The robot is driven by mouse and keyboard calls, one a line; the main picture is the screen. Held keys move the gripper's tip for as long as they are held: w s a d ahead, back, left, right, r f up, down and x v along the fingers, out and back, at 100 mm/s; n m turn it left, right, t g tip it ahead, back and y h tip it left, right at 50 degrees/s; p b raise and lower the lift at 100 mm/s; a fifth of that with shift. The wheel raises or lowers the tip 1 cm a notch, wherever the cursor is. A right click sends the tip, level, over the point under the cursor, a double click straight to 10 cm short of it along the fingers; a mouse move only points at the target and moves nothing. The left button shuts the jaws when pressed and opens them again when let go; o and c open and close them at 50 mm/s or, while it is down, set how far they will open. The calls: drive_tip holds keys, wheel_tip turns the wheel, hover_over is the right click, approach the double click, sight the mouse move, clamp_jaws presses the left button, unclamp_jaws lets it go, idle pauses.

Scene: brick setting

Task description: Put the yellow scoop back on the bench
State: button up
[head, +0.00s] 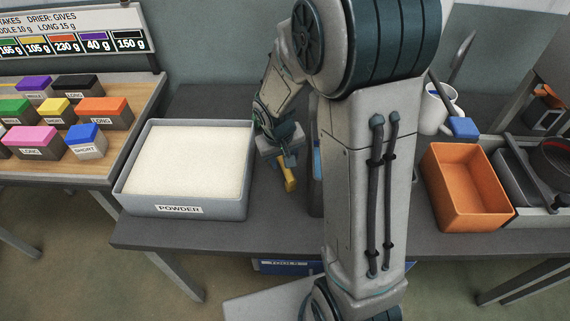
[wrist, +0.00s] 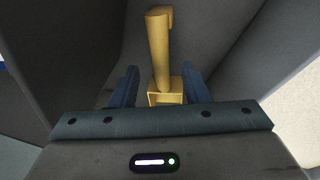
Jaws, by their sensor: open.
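The yellow scoop (head: 289,178) is just below my gripper (head: 283,156) in the head view, over the dark bench (head: 262,219) to the right of the powder tray. In the wrist view, the scoop (wrist: 160,52) lies between and beyond the two blue fingers of my gripper (wrist: 161,86). The fingers are apart, with a gap on both sides of the scoop. Whether the scoop rests fully on the bench is hard to tell, as my arm hides part of the area.
The grey powder tray (head: 184,210) is close on the left of the gripper. An orange bin (head: 466,187) and a white mug (head: 435,110) stand on the right. Coloured blocks (head: 35,139) sit on a wooden board at far left. Bench room shows in front of the scoop.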

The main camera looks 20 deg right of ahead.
drive_tip(key=s+r+m+t+y, duration=0.1)
drive_tip(key=s+r, duration=1.3)
drive_tip(key=s, duration=0.3)
drive_tip(key=shift+r+y, duration=0.3)
drive_tip(key=shift+r, duration=0.1)
drive_tip(key=shift+o, duration=0.2)
idle(0.8)
drive_tip(key=n+g+h+b, duration=0.1)
drive_tip(key=g+h+b, duration=0.1)
drive_tip(key=g+b, duration=0.15)
hover_over(281, 158)
drive_tip(key=a, duration=0.2)
wheel_tip(281, 158, down, 7)
drive_tip(key=shift+t, duration=0.45)
drive_tip(key=f, duration=0.4)
drive_tip(key=d+f, duration=0.1)
drive_tip(key=f, duration=0.4)
drive_tip(key=d+f, duration=0.1)
drive_tip(key=f, duration=0.3)
drive_tip(key=shift+d+f, duration=0.1)
drive_tip(key=shift+f, duration=0.15)
clamp_jaws()
